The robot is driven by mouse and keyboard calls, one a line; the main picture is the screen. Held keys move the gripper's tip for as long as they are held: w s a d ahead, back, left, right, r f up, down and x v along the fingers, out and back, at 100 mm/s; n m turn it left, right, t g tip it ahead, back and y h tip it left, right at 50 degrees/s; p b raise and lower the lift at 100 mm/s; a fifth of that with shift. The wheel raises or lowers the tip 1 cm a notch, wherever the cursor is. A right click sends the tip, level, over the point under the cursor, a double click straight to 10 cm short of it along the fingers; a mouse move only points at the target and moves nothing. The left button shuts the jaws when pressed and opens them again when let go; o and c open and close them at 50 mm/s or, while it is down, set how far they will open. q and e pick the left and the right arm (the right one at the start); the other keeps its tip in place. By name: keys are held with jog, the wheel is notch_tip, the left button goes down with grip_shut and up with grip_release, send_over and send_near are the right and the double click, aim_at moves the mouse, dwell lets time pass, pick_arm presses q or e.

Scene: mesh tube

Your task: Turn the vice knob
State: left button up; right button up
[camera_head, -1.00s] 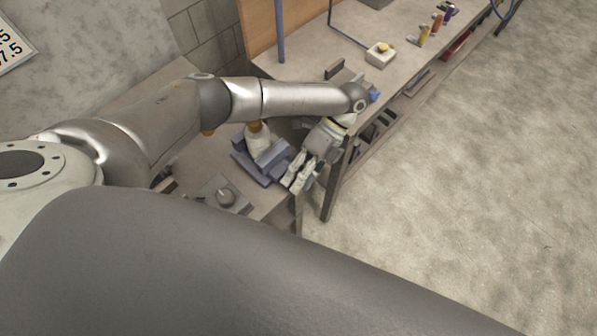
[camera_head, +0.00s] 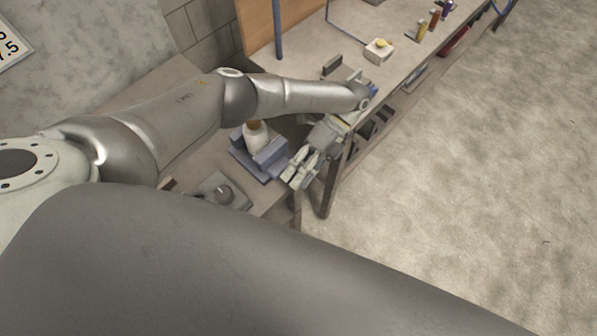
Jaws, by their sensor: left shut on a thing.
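The blue-grey vice (camera_head: 262,158) stands on the workbench near its front edge, with a white bottle-like thing with an orange-brown top (camera_head: 256,132) at its jaws. My left gripper (camera_head: 294,183) is at the vice's right front side, just beyond the bench edge, with its fingers pointing down and to the left. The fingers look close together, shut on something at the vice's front. The vice knob itself is hidden by the fingers or too small to make out. My right gripper is not in view.
A grey plate with a round knob-like piece (camera_head: 224,193) lies on the bench left of the vice. The concrete floor at right is clear.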

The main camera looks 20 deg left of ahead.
pick_arm(q)
jog(key=shift+r, duration=0.1)
jog(key=o, duration=1)
jog(key=shift+o, duration=0.2)
jog(key=shift+t, duration=0.3)
